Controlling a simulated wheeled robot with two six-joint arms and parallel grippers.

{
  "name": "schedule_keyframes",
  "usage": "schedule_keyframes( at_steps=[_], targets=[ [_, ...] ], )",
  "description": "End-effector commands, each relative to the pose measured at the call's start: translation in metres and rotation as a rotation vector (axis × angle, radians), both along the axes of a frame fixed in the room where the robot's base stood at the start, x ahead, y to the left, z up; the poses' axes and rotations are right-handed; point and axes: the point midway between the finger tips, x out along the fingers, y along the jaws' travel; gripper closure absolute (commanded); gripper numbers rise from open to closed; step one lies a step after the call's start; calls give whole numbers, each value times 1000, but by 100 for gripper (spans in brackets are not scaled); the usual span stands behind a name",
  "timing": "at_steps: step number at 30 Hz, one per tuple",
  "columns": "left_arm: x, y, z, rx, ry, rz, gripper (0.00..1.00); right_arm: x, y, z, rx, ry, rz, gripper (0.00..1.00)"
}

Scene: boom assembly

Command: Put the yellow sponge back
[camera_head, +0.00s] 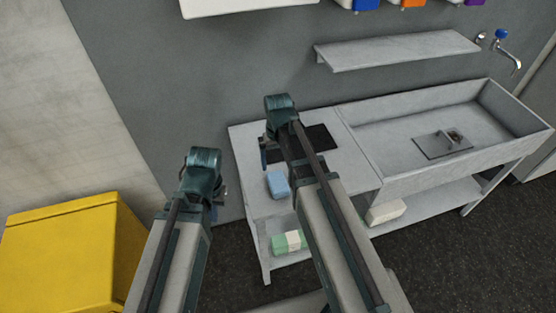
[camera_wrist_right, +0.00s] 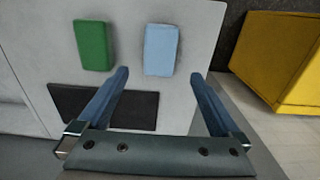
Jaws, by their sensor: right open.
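No yellow sponge shows in either view. A light blue sponge-like block (camera_head: 278,184) lies on the left worktop (camera_head: 246,160). The right wrist view shows this blue block (camera_wrist_right: 161,49) beside a green block (camera_wrist_right: 93,45), which my right arm seems to hide in the head view. My right gripper (camera_wrist_right: 160,82) is open and empty, its fingers spread above the worktop near a black mat (camera_wrist_right: 118,107). In the head view, my right gripper (camera_head: 270,142) is over the worktop's back left part. My left gripper (camera_head: 200,172) is left of the worktop; its fingers are hidden.
A sink basin (camera_head: 410,128) adjoins the worktop on the right. A green-and-white block (camera_head: 288,242) and a whitish block (camera_head: 385,212) lie on the lower shelf. A wall shelf (camera_head: 400,49) is empty. A large yellow box (camera_head: 70,255) stands at left.

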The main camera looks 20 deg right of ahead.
Motion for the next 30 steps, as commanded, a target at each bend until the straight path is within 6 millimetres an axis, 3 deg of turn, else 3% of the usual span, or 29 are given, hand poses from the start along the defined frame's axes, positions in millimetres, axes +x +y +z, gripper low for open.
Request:
schedule_keyframes(
  at_steps=[6,8,12,18,21,30],
  targets=[
    [0,0,2,0,0,0,100,-9,8,2,-4,3,17,0],
    [0,0,2,0,0,0,100,-27,24,2,-13,9,52,0],
    [0,0,2,0,0,0,100,-82,67,3,-51,24,164,0],
    [0,0,2,0,0,0,100,-135,99,4,-94,38,277,0],
    [0,0,2,0,0,0,100,-144,104,4,-104,39,298,0],
    [0,0,1,0,0,0,100,-143,105,2,-105,40,299,0]
  ],
)
